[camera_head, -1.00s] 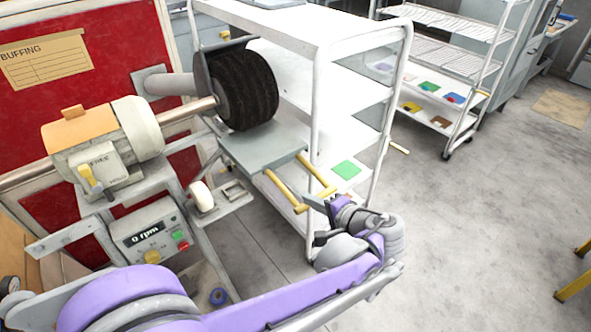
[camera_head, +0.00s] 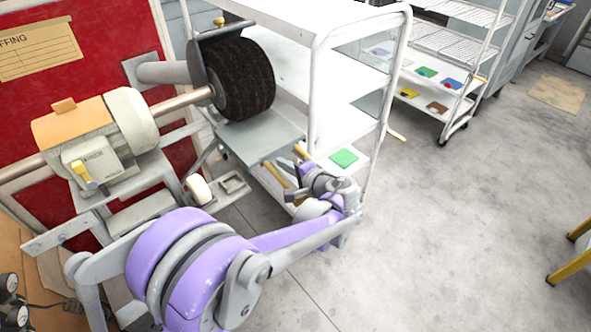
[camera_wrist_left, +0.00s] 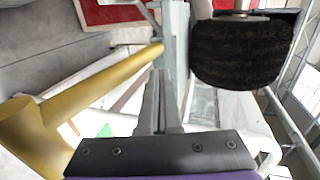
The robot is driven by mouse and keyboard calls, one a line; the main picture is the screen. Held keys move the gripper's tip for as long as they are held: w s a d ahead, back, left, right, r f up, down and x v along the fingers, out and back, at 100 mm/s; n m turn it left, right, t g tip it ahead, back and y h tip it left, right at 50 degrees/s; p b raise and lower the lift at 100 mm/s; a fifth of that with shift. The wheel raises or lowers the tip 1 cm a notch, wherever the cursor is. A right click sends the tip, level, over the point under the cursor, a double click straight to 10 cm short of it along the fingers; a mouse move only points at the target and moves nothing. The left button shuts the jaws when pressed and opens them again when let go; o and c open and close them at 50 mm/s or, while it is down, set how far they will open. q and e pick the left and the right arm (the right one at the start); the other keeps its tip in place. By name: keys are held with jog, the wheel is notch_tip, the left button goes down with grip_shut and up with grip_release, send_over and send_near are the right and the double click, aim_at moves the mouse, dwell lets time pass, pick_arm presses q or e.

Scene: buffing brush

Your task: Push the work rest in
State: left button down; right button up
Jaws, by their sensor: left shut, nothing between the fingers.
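The work rest (camera_head: 258,137) is a flat grey plate below the dark round brush (camera_head: 245,80). A yellow handle (camera_head: 276,174) of bars sticks out from its front edge. In the left wrist view the handle (camera_wrist_left: 105,82) fills the left side, and the plate (camera_wrist_left: 174,40) shows edge-on ahead. My left gripper (camera_head: 285,164) is shut and empty, its fingertips close to the plate's front edge, among the handle bars. The fingers (camera_wrist_left: 162,85) point towards the plate; I cannot tell whether they touch it. The gripper hides part of the handle. My right gripper is not in view.
The buffing machine's motor (camera_head: 95,135) stands left of the brush. A white shelf cart (camera_head: 345,45) stands close behind the work rest, with a green card (camera_head: 343,158) on its lower shelf.

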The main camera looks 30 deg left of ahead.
aim_at(245, 128)
pick_arm(q)
jog(key=shift+w+a, duration=0.45)
jog(key=shift+a, duration=0.35)
jog(key=w+a, duration=0.2)
jog(key=a, duration=0.3)
jog(key=w+a, duration=0.2)
jog(key=a, duration=0.4)
jog(key=w+a, duration=0.2)
jog(key=a, duration=0.3)
jog(key=shift+w+a, duration=0.25)
jog(key=shift+w, duration=0.1)
jog(key=shift+r, duration=0.15)
jog(key=shift+a, duration=0.1)
